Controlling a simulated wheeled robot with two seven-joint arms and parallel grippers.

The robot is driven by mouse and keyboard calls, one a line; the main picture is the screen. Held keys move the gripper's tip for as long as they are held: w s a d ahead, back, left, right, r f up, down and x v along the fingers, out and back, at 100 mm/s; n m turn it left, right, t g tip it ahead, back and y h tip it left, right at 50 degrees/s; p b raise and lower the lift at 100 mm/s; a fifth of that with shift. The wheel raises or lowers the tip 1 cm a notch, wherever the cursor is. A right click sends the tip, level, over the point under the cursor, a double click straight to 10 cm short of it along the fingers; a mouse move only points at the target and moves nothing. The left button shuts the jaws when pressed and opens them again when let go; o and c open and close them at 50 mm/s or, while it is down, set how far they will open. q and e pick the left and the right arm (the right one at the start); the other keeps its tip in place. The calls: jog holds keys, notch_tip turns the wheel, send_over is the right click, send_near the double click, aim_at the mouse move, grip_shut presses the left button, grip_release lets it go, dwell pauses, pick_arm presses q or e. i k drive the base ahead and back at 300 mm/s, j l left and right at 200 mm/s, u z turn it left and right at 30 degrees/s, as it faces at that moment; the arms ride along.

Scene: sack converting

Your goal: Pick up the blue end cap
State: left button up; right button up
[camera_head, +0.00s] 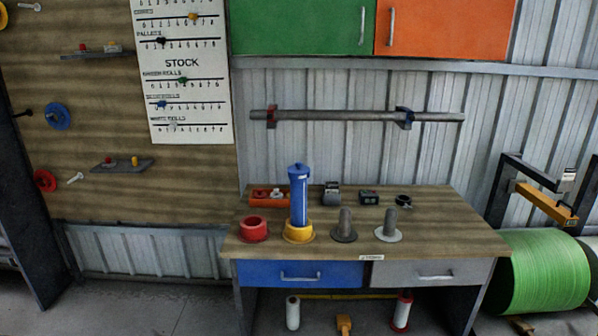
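A blue cylinder (299,200) stands upright on the workbench, its lower end in a yellow round base (299,233). A blue cap-like piece (298,170) with a small knob sits on its top. A blue disc (58,116) is also mounted on the wooden wall panel at left. I cannot tell for sure which blue piece is the end cap. Neither of my grippers shows in the head view.
The workbench (470,236) also holds a red ring (254,229), two grey pegs on round bases (345,226) (388,225), a red tray (268,197) and small devices behind. A green roll (543,270) lies at right. The bench's right end is clear.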

aim_at(293, 171)
jog(key=i+j, duration=0.2)
jog(key=i, duration=0.35)
jog(key=i+j, duration=0.2)
jog(key=i, duration=0.35)
